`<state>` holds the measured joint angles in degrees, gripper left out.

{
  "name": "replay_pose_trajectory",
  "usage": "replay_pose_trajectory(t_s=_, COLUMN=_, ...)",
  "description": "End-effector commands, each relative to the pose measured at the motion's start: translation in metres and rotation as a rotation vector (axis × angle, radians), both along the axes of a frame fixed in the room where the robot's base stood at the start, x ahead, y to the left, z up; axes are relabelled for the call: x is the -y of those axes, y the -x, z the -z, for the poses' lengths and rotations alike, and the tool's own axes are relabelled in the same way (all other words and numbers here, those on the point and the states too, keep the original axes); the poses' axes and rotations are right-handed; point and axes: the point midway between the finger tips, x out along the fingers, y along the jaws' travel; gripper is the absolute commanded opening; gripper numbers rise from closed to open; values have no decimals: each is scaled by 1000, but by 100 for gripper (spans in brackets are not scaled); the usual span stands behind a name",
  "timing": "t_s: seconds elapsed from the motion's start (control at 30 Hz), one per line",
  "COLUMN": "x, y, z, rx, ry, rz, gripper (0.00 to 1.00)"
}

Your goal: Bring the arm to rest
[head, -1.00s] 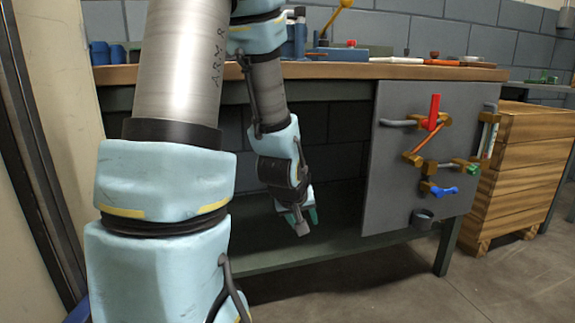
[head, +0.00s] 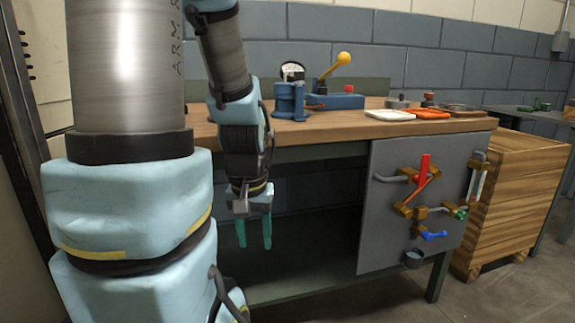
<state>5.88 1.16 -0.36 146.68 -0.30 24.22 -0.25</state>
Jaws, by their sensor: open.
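My arm comes down from the top left of the head view. My gripper (head: 254,233) hangs from it, fingers pointing down, in front of the dark space under the workbench (head: 310,141). Its two green fingers are apart, with nothing visible between them. The gripper is below the level of the bench top and left of the grey panel, touching nothing that I can see.
A grey panel (head: 385,240) with pipes, a red handle (head: 423,166) and a blue handle (head: 433,236) fronts the bench's right part. On the bench top are a blue device (head: 290,102), a yellow-knobbed lever (head: 343,59) and trays. A wooden crate (head: 525,185) stands right.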

Motion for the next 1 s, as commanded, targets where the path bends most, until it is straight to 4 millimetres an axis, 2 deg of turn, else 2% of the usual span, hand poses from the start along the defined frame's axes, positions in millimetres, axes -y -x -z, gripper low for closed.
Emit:
replay_pose_trajectory(t_s=0.03, x=0, y=0, z=-33, rx=0, ry=0, rz=0, gripper=50)
replay_pose_trajectory(t_s=0.6, x=0, y=0, z=-205, rx=0, ry=0, rz=0, gripper=50)
replay_pose_trajectory(t_s=0.8, x=0, y=0, z=-245, rx=0, ry=0, rz=0, gripper=50)
replay_pose_trajectory(t_s=1.0, x=0, y=0, z=-256, rx=0, ry=0, rz=0, gripper=50)
